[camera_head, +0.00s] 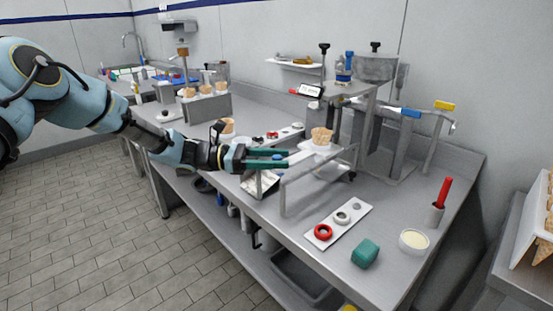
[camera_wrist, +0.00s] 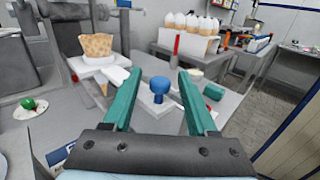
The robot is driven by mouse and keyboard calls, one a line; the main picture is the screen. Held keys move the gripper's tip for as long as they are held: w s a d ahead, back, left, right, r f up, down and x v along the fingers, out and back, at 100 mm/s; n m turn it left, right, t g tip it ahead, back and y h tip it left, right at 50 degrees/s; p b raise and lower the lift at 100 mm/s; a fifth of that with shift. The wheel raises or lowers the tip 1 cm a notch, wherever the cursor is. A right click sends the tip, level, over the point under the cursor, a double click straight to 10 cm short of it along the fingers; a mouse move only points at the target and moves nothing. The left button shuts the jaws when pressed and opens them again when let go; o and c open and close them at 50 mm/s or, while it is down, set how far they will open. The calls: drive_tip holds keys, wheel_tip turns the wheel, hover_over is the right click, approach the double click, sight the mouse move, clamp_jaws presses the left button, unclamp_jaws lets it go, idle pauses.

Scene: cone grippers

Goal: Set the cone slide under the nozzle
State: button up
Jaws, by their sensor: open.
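A waffle cone (camera_head: 322,136) sits upright in a white holder, which looks like the cone slide (camera_head: 311,146), on a grey frame by the dispensing machine (camera_head: 345,88). In the wrist view the cone (camera_wrist: 97,46) stands at the left, in the white slide (camera_wrist: 110,74). A blue knob (camera_wrist: 158,84) shows between my fingertips; I cannot tell whether it is joined to the slide. My gripper (camera_head: 289,160) has green fingers and is open, left of the cone. In the wrist view my gripper (camera_wrist: 158,80) shows a wide gap, with no visible contact on the knob. The nozzle tip is not clearly visible.
A grey rail frame (camera_head: 283,195) stands before the slide. A white tray with rings (camera_head: 338,225), a teal block (camera_head: 365,253), a white bowl (camera_head: 414,240) and a red-handled tool (camera_head: 442,192) are on the right of the counter. More cones (camera_head: 205,90) stand at the back left.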

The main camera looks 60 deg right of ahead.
drive_tip(key=b+v, duration=0.3)
drive_tip(key=v, duration=0.7)
drive_tip(key=shift+w+a, duration=0.2)
drive_tip(key=shift+w, duration=0.15)
